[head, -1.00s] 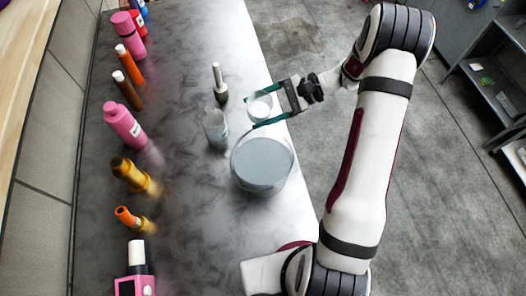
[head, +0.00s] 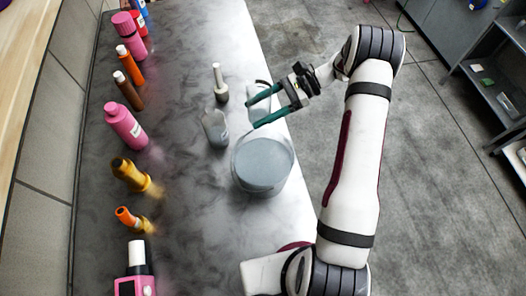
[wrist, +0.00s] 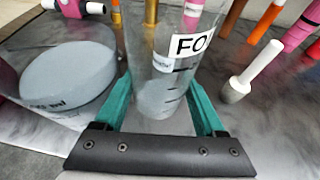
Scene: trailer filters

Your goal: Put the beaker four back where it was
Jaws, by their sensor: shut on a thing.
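My gripper (head: 253,114) is shut on a clear glass beaker, with one green finger on each side of it. In the wrist view the beaker (wrist: 160,65) has a label starting "FO", graduation marks and pale contents at its bottom. In the head view the beaker (head: 258,92) is partly hidden by the fingers, near the table's right edge. I cannot tell whether its base touches the table. A large round container (head: 263,163) with grey-blue contents stands just below the gripper in the picture. It shows at left in the wrist view (wrist: 70,75).
Another small glass beaker (head: 215,128) stands left of the gripper. A white-handled tool with a grey end (head: 219,84) stands up-left of it. Several coloured bottles, including a pink one (head: 125,124), line the table's left side. Bare tabletop (head: 180,60) lies between.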

